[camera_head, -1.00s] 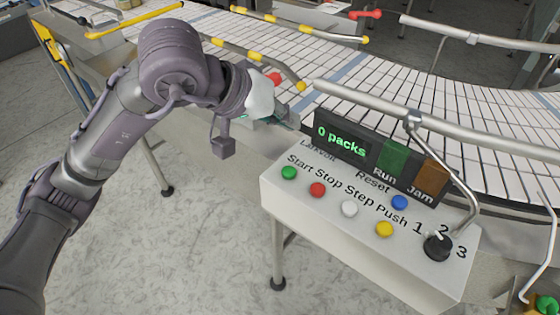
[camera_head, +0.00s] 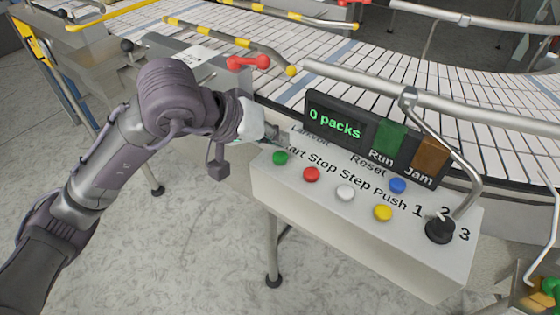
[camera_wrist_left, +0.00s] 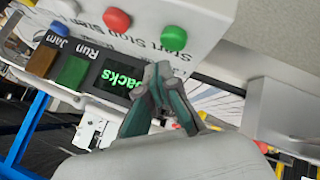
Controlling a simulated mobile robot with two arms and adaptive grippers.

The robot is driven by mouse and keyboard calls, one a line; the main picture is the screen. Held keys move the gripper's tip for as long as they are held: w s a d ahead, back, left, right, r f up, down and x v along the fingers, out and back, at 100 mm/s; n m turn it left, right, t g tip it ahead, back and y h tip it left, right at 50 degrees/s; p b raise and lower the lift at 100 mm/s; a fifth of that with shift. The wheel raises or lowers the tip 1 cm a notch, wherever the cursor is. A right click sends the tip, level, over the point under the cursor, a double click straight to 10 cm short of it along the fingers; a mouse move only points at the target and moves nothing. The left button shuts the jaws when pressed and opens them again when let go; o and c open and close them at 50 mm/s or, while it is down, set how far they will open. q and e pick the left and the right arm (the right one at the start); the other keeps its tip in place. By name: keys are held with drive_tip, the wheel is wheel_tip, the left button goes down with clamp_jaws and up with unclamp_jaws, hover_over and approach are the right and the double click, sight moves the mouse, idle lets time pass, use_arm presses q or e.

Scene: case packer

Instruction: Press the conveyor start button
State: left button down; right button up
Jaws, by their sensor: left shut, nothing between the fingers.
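The green Start button (camera_head: 280,157) is at the left end of the white control box's (camera_head: 355,250) sloped top. It also shows in the left wrist view (camera_wrist_left: 174,38), beyond my fingertips. My left gripper (camera_head: 284,139) is shut and empty, just above and behind the green button, apart from it as far as I can tell. It covers part of the "Start" label. In the left wrist view the shut fingers (camera_wrist_left: 160,75) point toward the panel near the green button. My right gripper is not in view.
Beside it are a red Stop button (camera_head: 311,174), a white Step button (camera_head: 346,192), a yellow Push button (camera_head: 383,212), a blue Reset button (camera_head: 397,185) and a black selector knob (camera_head: 439,230). The display (camera_head: 335,123) reads "0 packs". Metal rails (camera_head: 450,110) edge the conveyor behind.

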use_arm(q)
drive_tip(key=shift+f, duration=0.35)
idle(0.7)
idle(0.6)
drive_tip(key=shift+f+b, duration=0.4)
drive_tip(key=shift+b, duration=0.6)
